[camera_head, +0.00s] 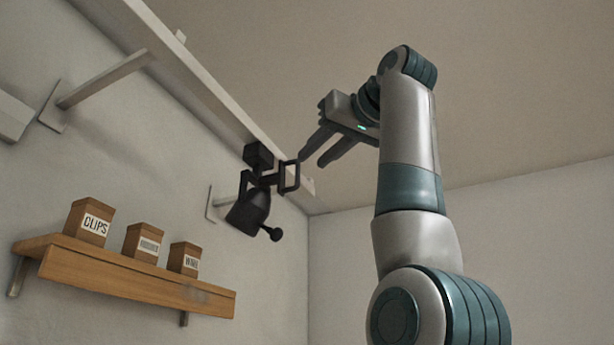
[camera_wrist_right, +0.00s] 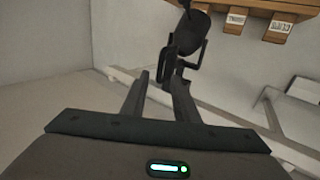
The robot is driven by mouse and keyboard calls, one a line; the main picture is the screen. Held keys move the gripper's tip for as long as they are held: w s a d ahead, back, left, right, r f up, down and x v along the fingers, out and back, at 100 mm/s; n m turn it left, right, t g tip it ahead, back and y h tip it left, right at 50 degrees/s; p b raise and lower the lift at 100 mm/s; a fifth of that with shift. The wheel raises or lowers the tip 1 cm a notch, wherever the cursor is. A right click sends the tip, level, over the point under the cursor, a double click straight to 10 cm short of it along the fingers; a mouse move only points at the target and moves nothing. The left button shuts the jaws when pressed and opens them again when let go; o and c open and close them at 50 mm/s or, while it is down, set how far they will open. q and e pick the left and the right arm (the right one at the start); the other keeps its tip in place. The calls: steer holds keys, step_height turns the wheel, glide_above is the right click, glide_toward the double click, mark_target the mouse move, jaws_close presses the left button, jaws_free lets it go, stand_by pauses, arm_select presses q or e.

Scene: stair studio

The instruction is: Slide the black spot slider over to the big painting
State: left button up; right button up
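The black spot slider (camera_head: 250,205) hangs from the pale rail (camera_head: 215,92) near the rail's far end. It has a lamp head, a round knob and a square loop handle (camera_head: 289,177). In the right wrist view the slider (camera_wrist_right: 194,25) shows beyond the fingertips, with its loop handle near them. My right gripper (camera_head: 312,161) is open and empty, its fingertips just right of and above the handle. Whether they touch the handle I cannot tell. In the right wrist view the gripper's two fingers (camera_wrist_right: 160,76) stand apart. My left gripper and the big painting are not in view.
A wooden shelf (camera_head: 130,277) on the left wall carries boxes labelled CLIPS (camera_head: 88,221) and WIRE (camera_head: 184,259), with another box (camera_head: 142,242) between them. Wall brackets (camera_head: 104,80) hold the rail. The space right of the slider, below the ceiling, is free apart from my arm.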

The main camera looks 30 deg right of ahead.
steer(key=s+b, duration=0.3)
steer(key=s, duration=0.8)
steer(key=shift+d, duration=0.45)
